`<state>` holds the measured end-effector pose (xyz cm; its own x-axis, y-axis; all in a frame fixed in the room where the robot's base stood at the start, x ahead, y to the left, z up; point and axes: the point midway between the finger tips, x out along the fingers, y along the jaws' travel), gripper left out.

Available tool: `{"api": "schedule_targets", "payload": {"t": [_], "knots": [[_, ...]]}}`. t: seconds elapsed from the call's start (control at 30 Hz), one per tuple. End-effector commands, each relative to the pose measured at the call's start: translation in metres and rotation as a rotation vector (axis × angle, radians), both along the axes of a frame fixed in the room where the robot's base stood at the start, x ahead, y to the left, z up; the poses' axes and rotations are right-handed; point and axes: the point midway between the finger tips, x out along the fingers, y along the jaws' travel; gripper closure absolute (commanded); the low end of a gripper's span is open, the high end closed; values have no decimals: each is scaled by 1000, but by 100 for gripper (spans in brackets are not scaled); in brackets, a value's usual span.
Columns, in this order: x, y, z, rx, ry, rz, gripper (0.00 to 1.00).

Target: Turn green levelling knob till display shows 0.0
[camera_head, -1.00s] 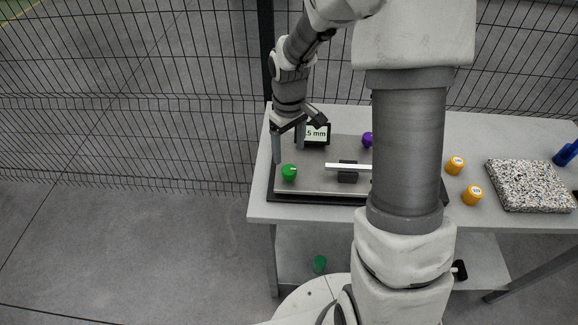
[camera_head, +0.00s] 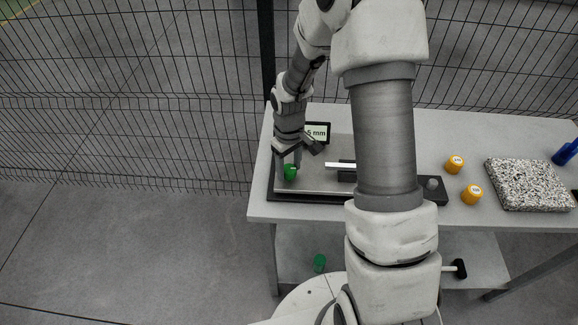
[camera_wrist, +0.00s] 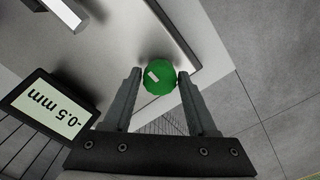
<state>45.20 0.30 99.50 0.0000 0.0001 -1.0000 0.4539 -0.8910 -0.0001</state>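The green levelling knob (camera_head: 290,173) sits at the left front of a grey plate (camera_head: 315,178) on the table. In the wrist view the knob (camera_wrist: 159,78), with a white mark on top, lies between the fingertips of my gripper (camera_wrist: 160,73). Narrow gaps show on both sides, so the fingers look open around it without clear contact. In the head view my gripper (camera_head: 288,166) is down at the knob. The display (camera_wrist: 48,110) reads -0.5 mm, upside down in the wrist view; in the head view the display (camera_head: 317,132) is partly covered.
A pale bar on a dark block (camera_head: 341,166) stands right of the knob. Two orange-yellow cylinders (camera_head: 455,164) and a speckled slab (camera_head: 530,185) are further right. A wire fence (camera_head: 130,100) runs behind. A green cylinder (camera_head: 319,263) lies below.

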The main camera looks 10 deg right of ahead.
Motion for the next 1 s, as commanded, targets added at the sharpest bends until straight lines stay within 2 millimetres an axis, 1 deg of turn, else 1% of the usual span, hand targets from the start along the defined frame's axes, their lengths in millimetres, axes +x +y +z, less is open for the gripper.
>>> {"api": "schedule_targets", "payload": {"t": [0.03, 0.17, 0.2, 0.3, 0.47, 0.63, 1.0], "knots": [[0, 0, 0, 0, 0, 0, 53], [0, 0, 0, 0, 0, 0, 76], [0, 0, 0, 0, 0, 0, 84], [0, 0, 0, 0, 0, 0, 100], [0, 0, 0, 0, 0, -6, 100], [0, 0, -1, -1, -2, -48, 100], [1, 0, -2, 0, -2, -285, 100]]}}
